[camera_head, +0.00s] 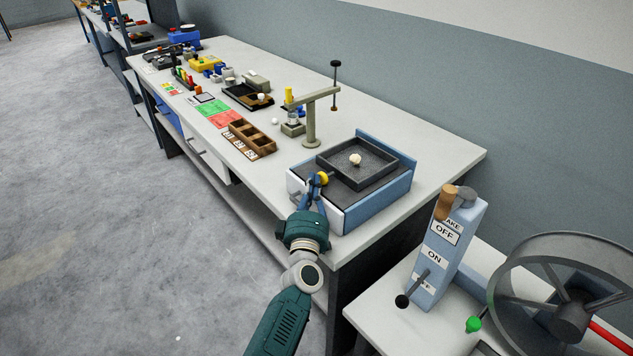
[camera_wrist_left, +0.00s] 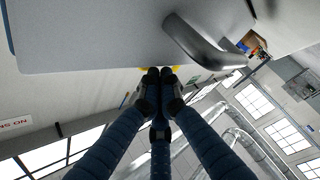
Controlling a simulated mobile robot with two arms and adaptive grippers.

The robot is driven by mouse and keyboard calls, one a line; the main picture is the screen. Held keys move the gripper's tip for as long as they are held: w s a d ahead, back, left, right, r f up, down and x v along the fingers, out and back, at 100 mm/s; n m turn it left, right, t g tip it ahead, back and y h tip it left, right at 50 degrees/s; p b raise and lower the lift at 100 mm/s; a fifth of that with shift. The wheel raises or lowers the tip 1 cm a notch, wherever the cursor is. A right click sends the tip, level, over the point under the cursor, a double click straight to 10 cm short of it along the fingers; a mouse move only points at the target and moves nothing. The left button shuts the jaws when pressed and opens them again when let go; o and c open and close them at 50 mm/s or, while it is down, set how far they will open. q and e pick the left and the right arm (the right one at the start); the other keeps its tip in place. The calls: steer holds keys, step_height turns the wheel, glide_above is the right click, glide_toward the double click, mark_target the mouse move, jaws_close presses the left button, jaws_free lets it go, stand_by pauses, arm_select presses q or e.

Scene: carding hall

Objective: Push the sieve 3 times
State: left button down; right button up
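The sieve (camera_head: 336,169) is a dark square tray with a raised rim, lying on a blue and white box (camera_head: 347,217) at the near end of the long bench. A small pale lump (camera_head: 355,159) lies in it. A yellow knob (camera_head: 323,178) is at the sieve's near left side. My left gripper (camera_head: 317,181) is at this knob. In the left wrist view its fingertips (camera_wrist_left: 160,73) are together, with bits of yellow showing just behind them. I cannot tell whether they touch the knob. My right gripper is not in view.
A post with an arm (camera_head: 311,122) stands behind the sieve, beside a wooden compartment tray (camera_head: 251,139). A lever box marked ON and OFF (camera_head: 445,245) and a large wheel (camera_head: 568,305) stand at the right. A grey curved handle (camera_wrist_left: 203,47) is close to my left fingers.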

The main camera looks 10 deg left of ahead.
arm_select(q)
steer(key=s+a+f+p, duration=0.1)
steer(key=s+a+f, duration=0.1)
steer(key=s, duration=0.1)
steer(key=shift+s+a+f+p, duration=0.2)
steer(key=shift+s+a+p, duration=0.05)
steer(key=shift+s+p, duration=0.1)
steer(key=shift+s+a+r, duration=0.1)
steer(key=shift+s+a, duration=0.2)
steer(key=shift+a, duration=0.05)
steer(key=shift+r, duration=0.2)
